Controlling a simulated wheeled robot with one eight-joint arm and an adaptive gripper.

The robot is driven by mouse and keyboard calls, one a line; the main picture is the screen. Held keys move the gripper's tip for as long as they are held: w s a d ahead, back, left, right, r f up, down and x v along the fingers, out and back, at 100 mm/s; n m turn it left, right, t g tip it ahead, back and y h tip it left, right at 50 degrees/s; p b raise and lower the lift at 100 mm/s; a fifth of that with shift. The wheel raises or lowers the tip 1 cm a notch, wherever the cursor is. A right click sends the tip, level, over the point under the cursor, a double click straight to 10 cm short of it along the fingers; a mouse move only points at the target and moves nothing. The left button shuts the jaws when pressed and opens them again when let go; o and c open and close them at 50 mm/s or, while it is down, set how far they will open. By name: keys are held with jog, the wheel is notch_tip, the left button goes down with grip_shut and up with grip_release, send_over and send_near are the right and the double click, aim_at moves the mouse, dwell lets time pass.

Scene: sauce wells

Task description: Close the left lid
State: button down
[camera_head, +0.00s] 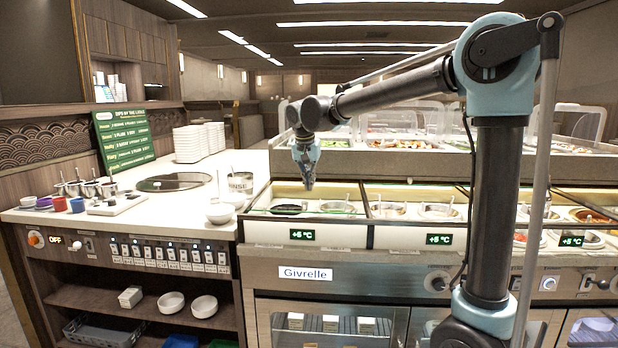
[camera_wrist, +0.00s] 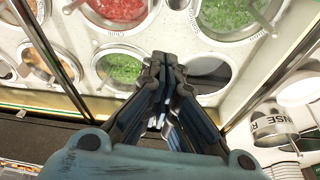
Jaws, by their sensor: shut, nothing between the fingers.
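The left sauce section (camera_head: 262,195) is near the middle of the head view. It holds a dark round well (camera_head: 288,209) and a steel well (camera_head: 337,207) with a utensil. A clear panel with thin greenish edges (camera_head: 312,213) shows along its front; I cannot tell how far the left lid stands open. My gripper (camera_head: 308,184) points down above this section. In the wrist view my gripper (camera_wrist: 166,68) is shut and empty, its fingers hiding part of a grey well (camera_wrist: 208,72). A green-filled well (camera_wrist: 120,68) shows to the left of the fingers. Contact with the panel is unclear.
Neighbouring wells (camera_head: 440,211) continue to the right. A raised counter with food pans (camera_head: 398,143) stands behind. A white counter (camera_head: 160,215) at left carries stacked plates (camera_head: 190,144), bowls (camera_head: 220,212) and a labelled container (camera_head: 241,182). Air above the left counter is clear.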

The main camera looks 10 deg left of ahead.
aim_at(307, 206)
jog(key=x, duration=0.4)
jog(key=shift+w+f, duration=0.15)
jog(key=shift+f, duration=0.2)
jog(key=s, duration=0.3)
jog(key=shift+s+r, duration=0.1)
jog(key=shift+s, duration=0.4)
jog(key=s, duration=0.5)
jog(key=shift+d, duration=0.35)
jog(key=shift+s, duration=0.15)
jog(key=shift+d, duration=0.1)
